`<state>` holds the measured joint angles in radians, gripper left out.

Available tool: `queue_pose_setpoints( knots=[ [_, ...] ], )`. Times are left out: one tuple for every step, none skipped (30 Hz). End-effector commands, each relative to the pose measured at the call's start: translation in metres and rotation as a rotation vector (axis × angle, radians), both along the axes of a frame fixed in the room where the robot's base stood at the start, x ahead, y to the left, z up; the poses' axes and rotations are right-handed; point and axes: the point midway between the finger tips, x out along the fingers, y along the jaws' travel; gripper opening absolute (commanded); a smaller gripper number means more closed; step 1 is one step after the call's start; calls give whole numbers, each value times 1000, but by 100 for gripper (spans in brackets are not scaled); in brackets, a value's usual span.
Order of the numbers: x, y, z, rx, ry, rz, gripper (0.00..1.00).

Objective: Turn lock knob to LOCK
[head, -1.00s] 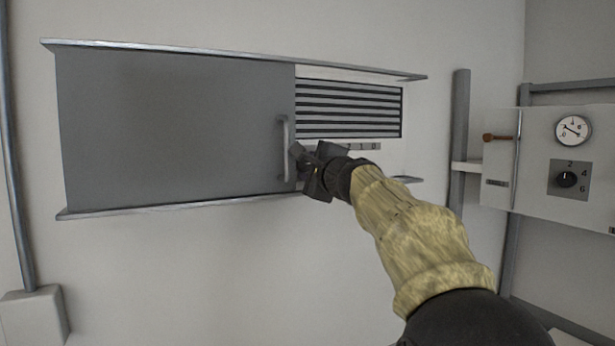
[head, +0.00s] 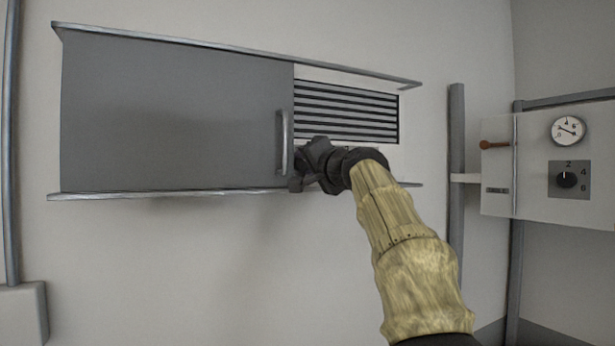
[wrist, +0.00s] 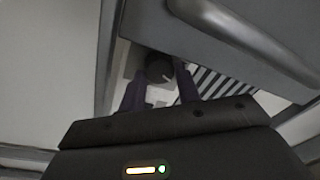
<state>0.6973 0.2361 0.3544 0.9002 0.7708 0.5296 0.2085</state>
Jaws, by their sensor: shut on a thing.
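The lock knob (wrist: 160,70) is dark and round with a pale pointer line, and shows between my fingers in the wrist view. My gripper (wrist: 157,82) is shut on it, one finger on each side. In the head view my gripper (head: 298,178) is beside the right edge of the grey sliding door (head: 170,115), just right of its handle (head: 284,142). There my gripper hides the knob. I cannot read any LOCK marking.
A slatted vent (head: 347,112) lies right of the door, between the upper rail (head: 235,48) and the lower rail (head: 150,194). The handle also shows close by in the wrist view (wrist: 240,35). A box with a gauge (head: 568,130) and numbered dial (head: 567,180) is at right.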

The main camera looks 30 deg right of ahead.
Motion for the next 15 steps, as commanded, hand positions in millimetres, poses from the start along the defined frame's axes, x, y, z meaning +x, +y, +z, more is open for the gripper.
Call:
queue_pose_setpoints(
  knots=[
    [1, 0, -6, -41, 1, 2, 10],
    [1, -1, -6, -68, 1, 2, 10],
    [2, -1, -5, -103, -1, 2, 10],
    [1, -1, -5, -128, -1, 3, 10],
    [1, 0, -5, -154, -2, 2, 10],
    [1, 0, -5, -184, -2, 3, 10],
    [1, -1, -4, -206, -4, 2, 10],
    [1, -1, -4, -226, -4, 2, 10],
    [2, -1, -4, -252, -4, 3, 10],
    [1, -1, -4, -270, -4, 3, 10],
    [1, -1, -4, -288, -5, 2, 10],
    [1, -1, -3, -306, -6, 2, 10],
    [1, -1, -3, -320, -7, 2, 10],
    [1, -1, -3, -332, -8, 2, 10],
    [1, -1, -2, -346, -8, 2, 10]
  ],
)
